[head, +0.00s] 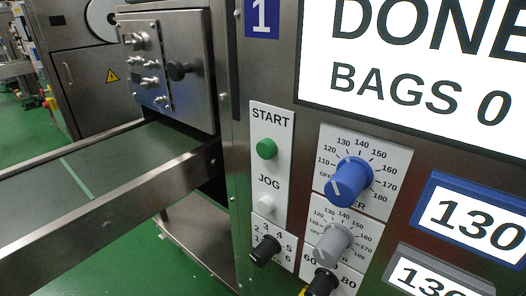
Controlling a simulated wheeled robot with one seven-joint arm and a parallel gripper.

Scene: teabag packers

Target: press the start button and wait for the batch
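The green start button (267,149) sits under the word START on a white label plate, on the steel front of the machine marked 1. It stands out from the plate and nothing touches it. The display (420,60) at the top right reads DONE and BAGS 0; its top and right parts are cut off. My gripper does not show in the head view.
Below the start button are a white JOG button (265,205) and a black knob (265,250). A blue knob (348,180) and a grey knob (333,243) stand to the right, near readouts showing 130. A conveyor (100,185) runs at the left.

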